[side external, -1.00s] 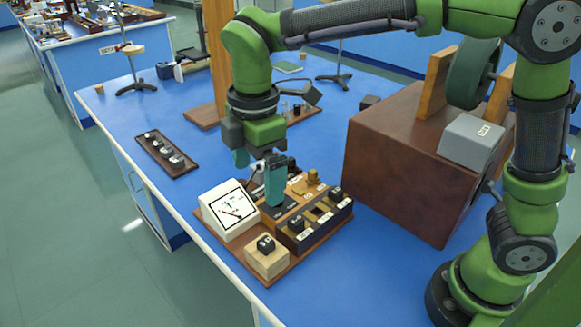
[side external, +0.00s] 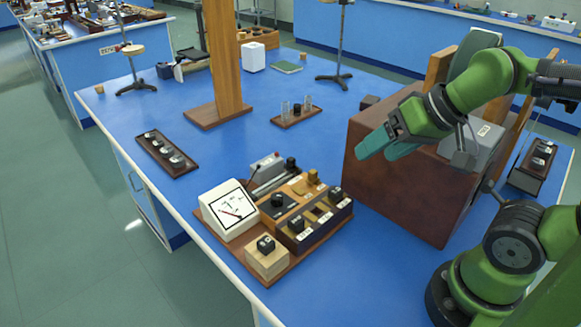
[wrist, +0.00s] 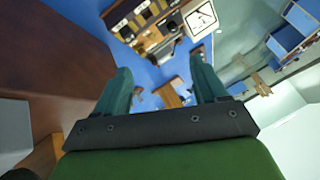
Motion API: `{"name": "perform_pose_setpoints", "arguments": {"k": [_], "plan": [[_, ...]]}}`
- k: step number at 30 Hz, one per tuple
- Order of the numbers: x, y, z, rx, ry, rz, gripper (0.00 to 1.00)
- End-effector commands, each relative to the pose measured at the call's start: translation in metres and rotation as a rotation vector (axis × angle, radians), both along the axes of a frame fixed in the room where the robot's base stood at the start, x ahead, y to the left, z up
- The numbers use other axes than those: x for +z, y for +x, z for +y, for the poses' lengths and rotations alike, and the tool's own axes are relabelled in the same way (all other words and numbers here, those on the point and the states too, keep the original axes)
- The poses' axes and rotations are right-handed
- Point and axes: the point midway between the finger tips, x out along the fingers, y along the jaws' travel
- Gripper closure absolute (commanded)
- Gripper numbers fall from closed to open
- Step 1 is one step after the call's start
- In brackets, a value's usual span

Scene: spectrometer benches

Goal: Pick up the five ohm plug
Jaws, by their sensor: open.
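Small black plugs stand on the instrument board: one on a light wooden block (side external: 266,243), one at the near end of the dark plug box (side external: 297,224), and one at its far end (side external: 335,195). Their labels are too small to read, so I cannot tell which is the five ohm plug. My gripper (side external: 376,148) is open and empty, tilted, in the air to the right of and above the board, in front of the large brown box. In the wrist view the two fingers (wrist: 160,64) are spread apart, and the plug box (wrist: 130,16) lies beyond them.
A white meter (side external: 229,208) stands at the board's left. A tall wooden post (side external: 225,60) rises behind. The large brown box (side external: 400,195) is close beside my gripper. A tray of plugs (side external: 165,152) lies at left. Blue table between is clear.

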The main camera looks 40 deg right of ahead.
Motion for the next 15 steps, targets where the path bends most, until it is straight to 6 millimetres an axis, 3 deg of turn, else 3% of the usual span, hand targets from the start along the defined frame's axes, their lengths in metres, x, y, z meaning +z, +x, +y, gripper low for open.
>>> {"name": "perform_pose_setpoints", "arguments": {"k": [10,15], "plan": [[0.0,0.0,0.002,0.008,-0.001,0.003,0.4],[-0.012,0.01,0.022,0.094,-0.01,0.077,0.4]]}}
